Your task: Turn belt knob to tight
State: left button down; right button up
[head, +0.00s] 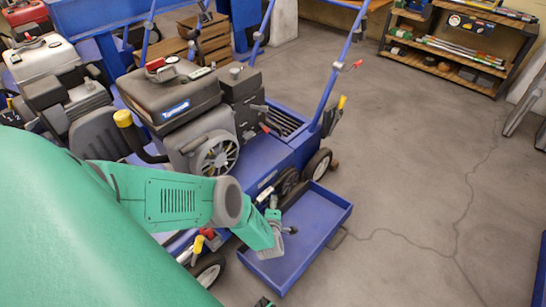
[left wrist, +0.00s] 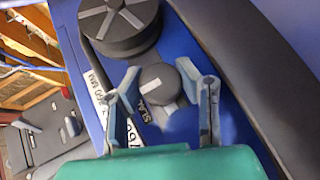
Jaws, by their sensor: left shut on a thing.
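The belt knob (left wrist: 158,80) is a small round dark knob with a pale stripe, on the blue deck of the aerator (head: 255,150). In the left wrist view the stripe runs to the lower left of the knob. A partly hidden label beginning "SLA" (left wrist: 150,115) lies just below it. My left gripper (head: 278,222) is green with grey-blue fingers, and in the left wrist view its fingers (left wrist: 160,74) are shut on the knob from both sides. The "tight" mark cannot be made out. A small dark and green piece at the bottom edge may be my right gripper (head: 263,302).
A blue tray (head: 325,203) is at the machine's near end, beside the gripper. Other machines (head: 45,60) stand left.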

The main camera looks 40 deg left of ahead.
pick_arm(q)
jog(key=shift+s+a+f, duration=0.1)
jog(key=shift+s+a, duration=0.1)
jog(key=shift+a, duration=0.15)
dwell(0.3)
jog(key=c, duration=1.1)
grip_release()
jog(key=shift+w+d, duration=0.1)
jog(key=shift+d, duration=0.05)
jog(key=shift+s+d, duration=0.35)
jog(key=v, duration=1.1)
jog(key=shift+a, duration=0.1)
